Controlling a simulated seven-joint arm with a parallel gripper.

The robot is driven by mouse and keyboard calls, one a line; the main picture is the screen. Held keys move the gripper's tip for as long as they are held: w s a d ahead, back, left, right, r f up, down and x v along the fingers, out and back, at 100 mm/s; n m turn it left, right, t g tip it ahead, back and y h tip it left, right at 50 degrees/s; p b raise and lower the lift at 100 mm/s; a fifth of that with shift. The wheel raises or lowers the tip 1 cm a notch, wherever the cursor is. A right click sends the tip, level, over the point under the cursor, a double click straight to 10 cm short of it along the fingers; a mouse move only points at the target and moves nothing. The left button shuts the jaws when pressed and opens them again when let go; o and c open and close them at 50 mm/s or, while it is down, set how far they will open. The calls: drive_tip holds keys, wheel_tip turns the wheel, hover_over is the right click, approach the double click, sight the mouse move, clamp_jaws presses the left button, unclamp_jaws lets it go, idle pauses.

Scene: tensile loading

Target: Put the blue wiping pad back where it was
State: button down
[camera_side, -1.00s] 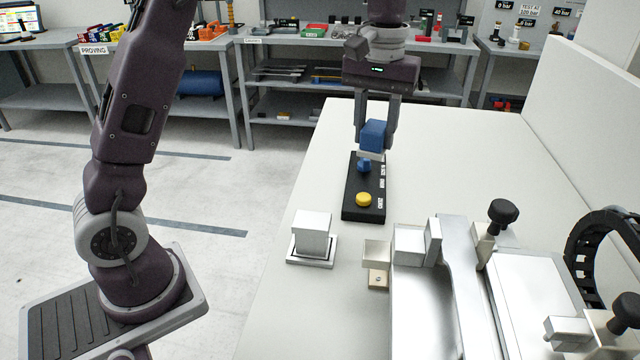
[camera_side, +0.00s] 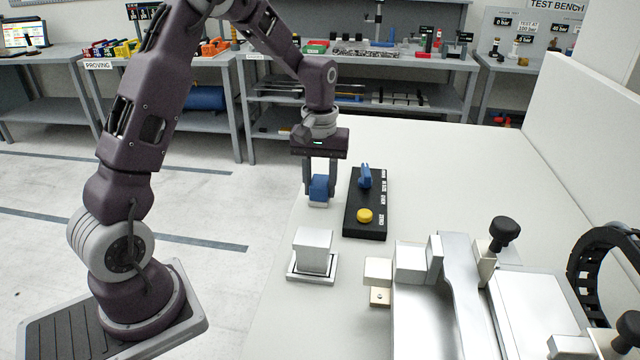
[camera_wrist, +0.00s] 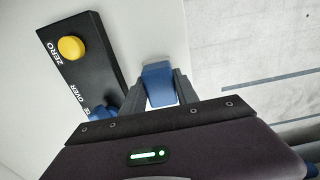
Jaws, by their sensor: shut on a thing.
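My gripper (camera_side: 320,187) is shut on the blue wiping pad (camera_side: 319,188), a blue block with a pale underside. It is over the white table, left of the black control panel, near the table's left edge. I cannot tell whether the pad's underside touches the table. In the wrist view the pad (camera_wrist: 158,82) sits between the two fingers (camera_wrist: 160,90), with the pale table around it.
The black panel (camera_side: 352,215) carries a yellow button (camera_side: 364,215) and a blue knob (camera_side: 365,177). A silver block (camera_side: 313,250) on a square base stands in front of the pad. A metal fixture (camera_side: 470,290) fills the front right. The back of the table is clear.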

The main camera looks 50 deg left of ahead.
sight(320, 181)
drive_tip(key=c, duration=0.9)
unclamp_jaws()
drive_tip(key=shift+f, duration=0.1)
drive_tip(key=s+d+r+m+t, duration=0.1)
drive_tip(key=s+d+r, duration=0.1)
drive_tip(key=r, duration=0.6)
drive_tip(key=s+d+r+m, duration=0.1)
drive_tip(key=s+d+r, duration=0.1)
drive_tip(key=r, duration=0.6)
drive_tip(key=s+d+m+t, duration=0.1)
drive_tip(key=s+d+m, duration=0.1)
drive_tip(key=s, duration=0.4)
drive_tip(key=s+d+m+t, duration=0.2)
drive_tip(key=s+d, duration=0.2)
drive_tip(key=s, duration=0.3)
drive_tip(key=s+d+m+t, duration=0.1)
drive_tip(key=s+d+m, duration=0.1)
drive_tip(key=s, duration=0.5)
drive_tip(key=shift+s+d+f+m+t, duration=0.1)
drive_tip(key=shift+d+f+m+t, duration=0.15)
drive_tip(key=shift+d+m, duration=0.2)
drive_tip(key=shift+a, duration=0.1)
